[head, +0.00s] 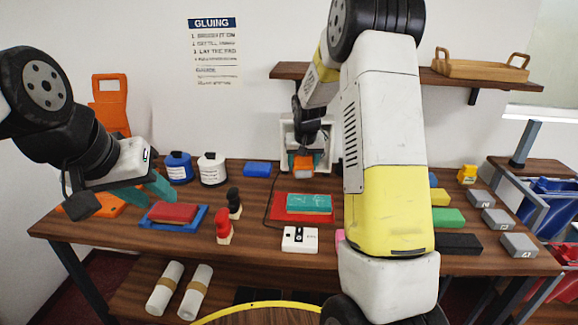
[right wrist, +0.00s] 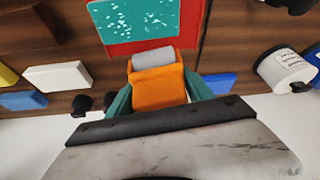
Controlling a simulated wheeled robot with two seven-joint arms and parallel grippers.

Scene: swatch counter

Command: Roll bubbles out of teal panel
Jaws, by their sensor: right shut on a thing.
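The teal panel (head: 309,203) lies on a red sheet (head: 284,212) at the middle of the table. In the right wrist view the panel (right wrist: 146,25) shows many pale specks. My right gripper (head: 303,158) is shut on an orange-handled roller (head: 302,168), behind the panel. In the right wrist view the teal fingers grip its orange body (right wrist: 158,90), and its grey drum (right wrist: 153,57) is beside the panel's near edge there; I cannot tell if they touch. My left gripper (head: 122,198) is open and empty, with its fingers spread near a red block (head: 173,212) on a blue tray (head: 190,226).
Blue (head: 178,167) and white (head: 212,169) pots stand at the back left. Red (head: 223,230) and black (head: 234,203) knobbed tools and a white box (head: 300,239) are near the panel. My right arm hides part of the right side, where several coloured and grey blocks (head: 518,245) lie.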

